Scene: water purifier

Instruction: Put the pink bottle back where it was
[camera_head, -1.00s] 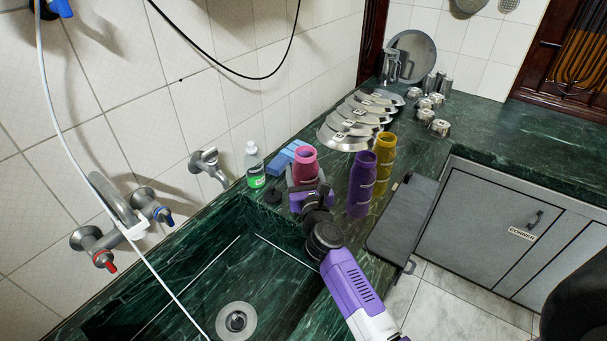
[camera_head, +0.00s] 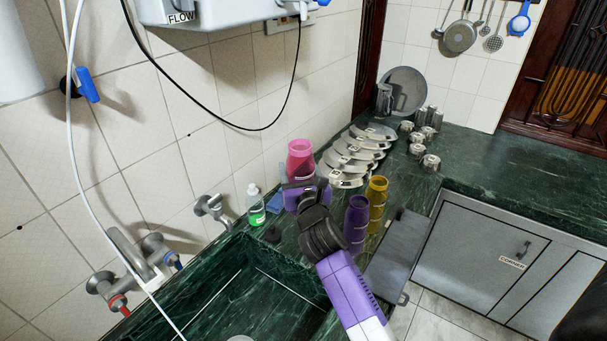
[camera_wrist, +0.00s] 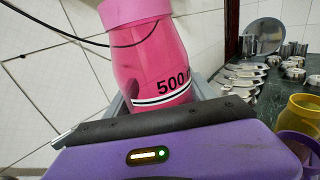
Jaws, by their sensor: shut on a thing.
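The pink bottle (camera_head: 300,160) is in my gripper (camera_head: 303,186), which is shut on it. In the head view the bottle is upright and appears raised over the counter beside the sink, left of the plates. In the wrist view the pink bottle (camera_wrist: 160,70) fills the top middle, with "500" and black and white bands on it. It leans slightly in that view. My gripper (camera_wrist: 165,112) hides its lower part. The bottle's base is hidden in both views.
A purple bottle (camera_head: 356,222) and a yellow bottle (camera_head: 377,200) stand right of my gripper. Metal plates (camera_head: 352,155) stand in a row behind. A green soap bottle (camera_head: 256,207) and blue sponge (camera_head: 275,203) are to the left. The sink (camera_head: 235,285) is in front.

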